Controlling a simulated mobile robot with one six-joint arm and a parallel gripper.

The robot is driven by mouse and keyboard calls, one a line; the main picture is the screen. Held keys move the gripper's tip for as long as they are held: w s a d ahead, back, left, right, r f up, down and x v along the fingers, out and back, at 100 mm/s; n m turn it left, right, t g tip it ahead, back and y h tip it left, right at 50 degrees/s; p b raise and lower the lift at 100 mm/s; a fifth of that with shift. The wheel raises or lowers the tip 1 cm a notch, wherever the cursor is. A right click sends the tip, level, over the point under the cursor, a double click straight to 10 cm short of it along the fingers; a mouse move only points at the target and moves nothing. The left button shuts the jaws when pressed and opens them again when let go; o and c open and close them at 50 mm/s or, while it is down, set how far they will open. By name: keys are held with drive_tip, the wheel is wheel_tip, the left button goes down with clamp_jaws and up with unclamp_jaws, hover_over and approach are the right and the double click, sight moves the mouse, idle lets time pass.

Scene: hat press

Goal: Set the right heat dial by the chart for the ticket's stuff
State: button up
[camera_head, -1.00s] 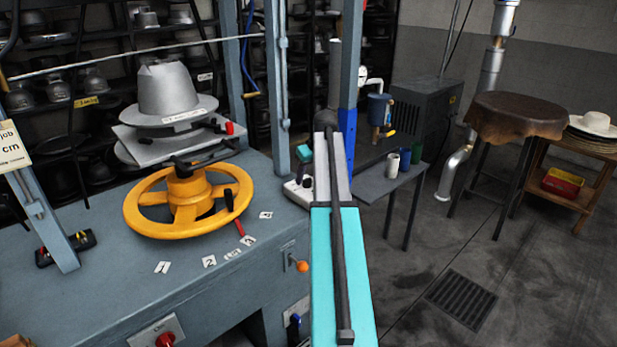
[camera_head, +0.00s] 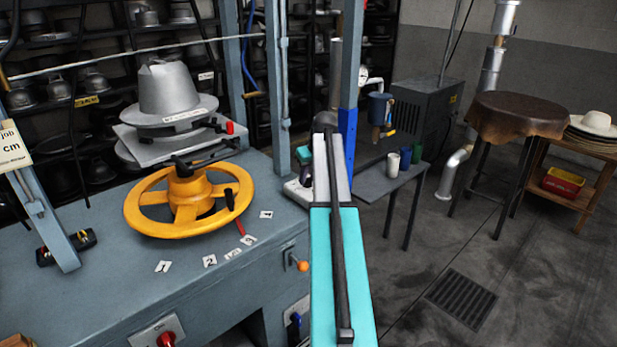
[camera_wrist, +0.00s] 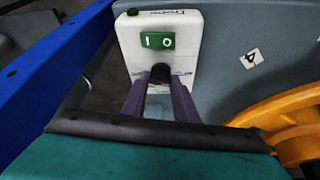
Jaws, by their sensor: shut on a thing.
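A white control box (camera_wrist: 158,40) labelled with what looks like "Dome" fills the upper middle of the wrist view. In the head view the box (camera_head: 295,193) is partly hidden behind my arm. The job ticket (camera_head: 14,148) hangs at the left edge, cut off, showing "job" and "cm". No heat chart is readable.
A yellow handwheel (camera_head: 150,218) stands left of the box and shows at right in the wrist view (camera_wrist: 290,115). Numbered cards (camera_head: 209,261) lie around it. A blue post (camera_head: 347,135) rises near my arm. A metal hat block (camera_head: 176,90) stands behind the wheel.

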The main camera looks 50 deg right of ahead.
drive_tip(key=shift+a+m, duration=0.1)
drive_tip(key=shift+m, duration=0.2)
drive_tip(key=m+h+p, duration=0.1)
drive_tip(key=m, duration=0.2)
drive_tip(key=shift+a+g, duration=0.1)
drive_tip(key=shift+g, duration=0.2)
drive_tip(key=shift+w+a+m+g+h+p, duration=0.1)
drive_tip(key=shift+m+g+h+p, duration=0.2)
drive_tip(key=shift+m, duration=0.65)
drive_tip(key=shift+w+m+g+h+p, duration=0.1)
drive_tip(key=shift+m+h+p, duration=0.3)
drive_tip(key=shift+m, duration=0.55)
drive_tip(key=o, duration=1.1)
drive_tip(key=shift+c, duration=0.2)
drive_tip(key=shift+r, duration=0.15)
drive_tip(key=b+v, duration=0.1)
drive_tip(key=v, duration=1.2)
drive_tip(key=shift+r, duration=0.25)
drive_tip(key=shift+s+a, duration=0.1)
